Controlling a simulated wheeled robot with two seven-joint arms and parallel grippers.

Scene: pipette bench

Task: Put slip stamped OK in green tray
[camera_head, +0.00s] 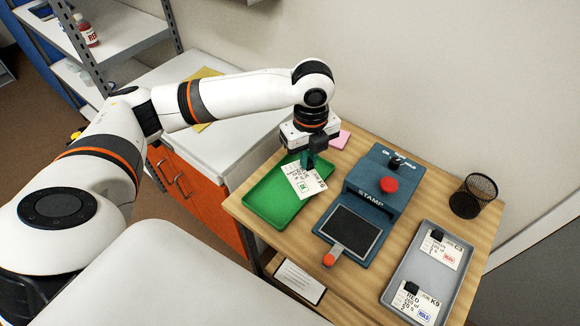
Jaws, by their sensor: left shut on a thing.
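A white slip with a green stamped box (306,182) is over the green tray (270,207) at the left of the table. My left gripper (308,163) points down and is shut on the top edge of this slip. The slip is tilted and overlaps the tray's right part in the picture; whether it touches the tray floor I cannot tell. The stamp's small print is hard to read. My right gripper is not in view.
A blue stamp machine (378,200) with a red button stands right of the tray. A grey tray (404,274) holds slips with red and blue stamps. A black mesh cup (473,196) stands at the back right. A pink pad (340,139) lies behind the gripper.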

